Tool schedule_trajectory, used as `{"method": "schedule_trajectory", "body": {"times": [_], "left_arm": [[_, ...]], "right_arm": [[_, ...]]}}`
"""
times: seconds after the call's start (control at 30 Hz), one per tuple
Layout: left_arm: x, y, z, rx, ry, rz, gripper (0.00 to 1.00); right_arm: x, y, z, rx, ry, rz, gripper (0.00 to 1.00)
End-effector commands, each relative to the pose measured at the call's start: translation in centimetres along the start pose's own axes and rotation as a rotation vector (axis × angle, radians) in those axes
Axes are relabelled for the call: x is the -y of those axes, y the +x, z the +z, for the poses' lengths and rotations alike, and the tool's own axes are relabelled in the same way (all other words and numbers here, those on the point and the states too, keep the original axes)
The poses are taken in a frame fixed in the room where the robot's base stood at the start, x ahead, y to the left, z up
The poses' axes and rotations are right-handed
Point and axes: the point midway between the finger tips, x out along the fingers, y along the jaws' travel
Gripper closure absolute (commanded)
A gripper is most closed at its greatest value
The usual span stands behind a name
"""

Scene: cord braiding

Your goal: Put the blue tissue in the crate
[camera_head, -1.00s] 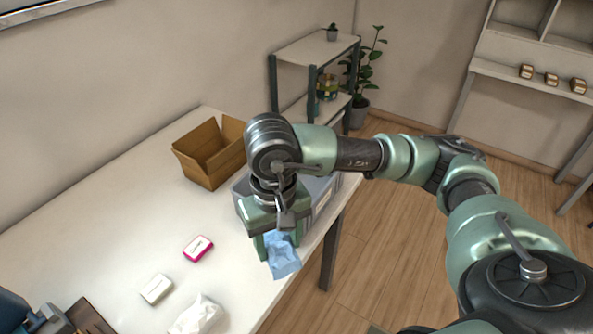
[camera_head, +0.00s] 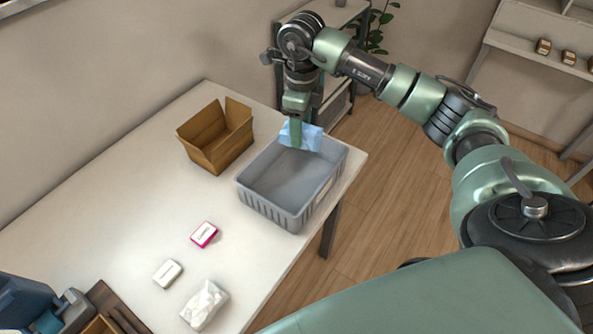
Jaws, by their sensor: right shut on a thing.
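The blue tissue (camera_head: 312,138) is a crumpled light-blue piece held in my right gripper (camera_head: 297,138). The gripper is shut on it and points down over the far end of the crate. The crate (camera_head: 270,209) is a grey open plastic box at the table's right edge, and the part of its inside that shows is empty. The tissue covers part of the crate's far rim; I cannot tell whether it touches it. My left gripper does not show clearly.
An open cardboard box (camera_head: 214,148) stands left of the crate on the white table (camera_head: 120,190). A pink box (camera_head: 204,235), a small white box (camera_head: 168,273) and a white crumpled packet (camera_head: 204,305) lie nearer. A shelf rack (camera_head: 343,14) stands behind.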

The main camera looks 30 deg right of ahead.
Motion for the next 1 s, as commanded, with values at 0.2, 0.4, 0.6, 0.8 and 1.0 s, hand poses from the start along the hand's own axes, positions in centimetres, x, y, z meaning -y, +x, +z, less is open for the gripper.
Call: {"method": "schedule_trajectory", "body": {"times": [0.2, 0.4, 0.6, 0.8, 1.0], "left_arm": [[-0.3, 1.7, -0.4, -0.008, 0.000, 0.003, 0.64], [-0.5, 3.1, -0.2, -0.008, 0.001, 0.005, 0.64], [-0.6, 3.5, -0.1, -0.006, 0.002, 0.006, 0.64], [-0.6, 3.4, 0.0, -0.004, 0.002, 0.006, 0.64], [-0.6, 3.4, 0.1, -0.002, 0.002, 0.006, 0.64]], "right_arm": [[-0.1, 2.6, 0.0, 0.000, -0.003, 0.001, 0.85], [-0.1, 4.9, 0.0, -0.001, -0.005, 0.000, 0.85], [-0.1, 5.5, 0.0, 0.000, -0.006, 0.000, 0.85], [-0.1, 5.5, 0.0, 0.000, -0.006, 0.000, 0.45], [-0.1, 5.5, 0.0, 0.000, -0.006, 0.000, 0.23]]}}
